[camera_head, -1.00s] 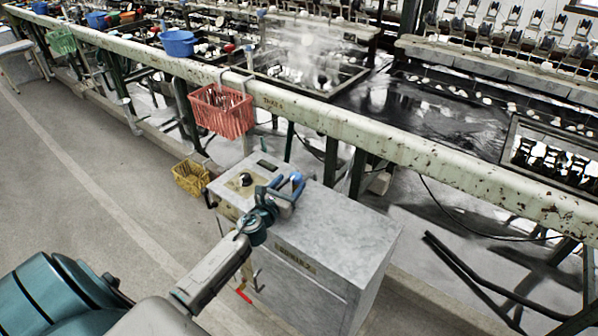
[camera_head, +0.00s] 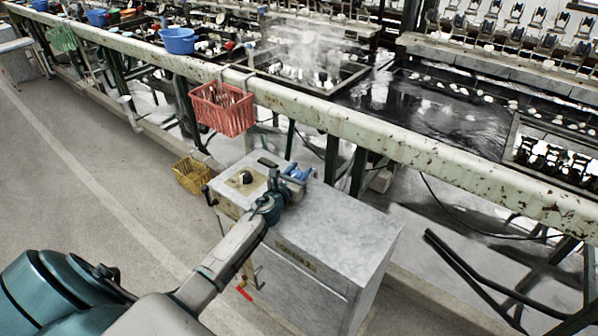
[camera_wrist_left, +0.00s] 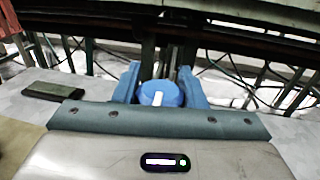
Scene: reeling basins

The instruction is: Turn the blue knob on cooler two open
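Cooler two is the grey speckled cabinet (camera_head: 345,240) with a yellowish number plate (camera_head: 296,256) on its front. The blue knob (camera_wrist_left: 160,93), with a white pointer mark, shows in the left wrist view. My left gripper (camera_head: 297,173) is over the cabinet top, its blue fingers on both sides of the knob. In the left wrist view the fingers (camera_wrist_left: 160,82) lie right against the knob's sides, with no clear gap. In the head view the gripper largely hides the knob. My right gripper is not in view.
A black knob (camera_head: 246,178) on a beige plate and a dark flat block (camera_wrist_left: 53,91) are also on the cabinet top. A red basket (camera_head: 222,108) hangs on the long rail (camera_head: 400,143) behind. A yellow basket (camera_head: 191,175) is left of the cabinet. The floor at left is clear.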

